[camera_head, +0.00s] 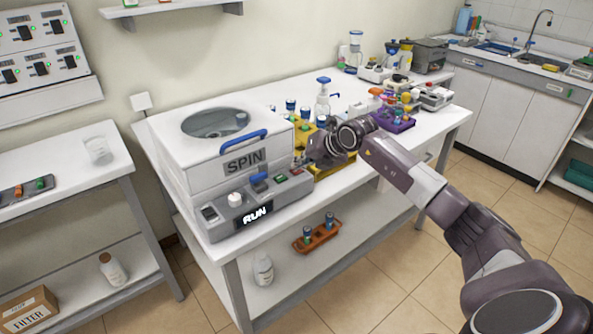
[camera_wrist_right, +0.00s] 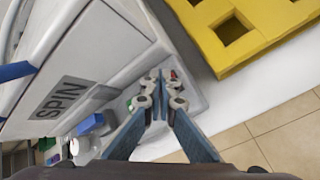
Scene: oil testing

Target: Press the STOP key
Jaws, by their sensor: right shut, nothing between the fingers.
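The SPIN machine (camera_head: 222,160) stands on the white table, with a RUN display (camera_head: 257,214) on its front panel. A green key (camera_head: 281,178) and a red key (camera_head: 296,171) sit at the panel's right end; no STOP lettering is legible. My right gripper (camera_head: 303,163) is at that end, beside the red key. In the right wrist view my right gripper (camera_wrist_right: 161,76) is shut and empty, its tips close beside the red key (camera_wrist_right: 174,74), partly hiding it. The green key (camera_wrist_right: 130,104) is left of the fingers. I cannot tell whether the tips touch the panel. My left gripper is out of view.
A yellow rack (camera_wrist_right: 245,30) stands right of the machine, close to my right gripper. A blue handle (camera_head: 243,136) is on the machine's lid, and a white knob (camera_head: 235,199) is on the panel. A spray bottle (camera_head: 323,98) and a purple rack (camera_head: 397,124) stand behind.

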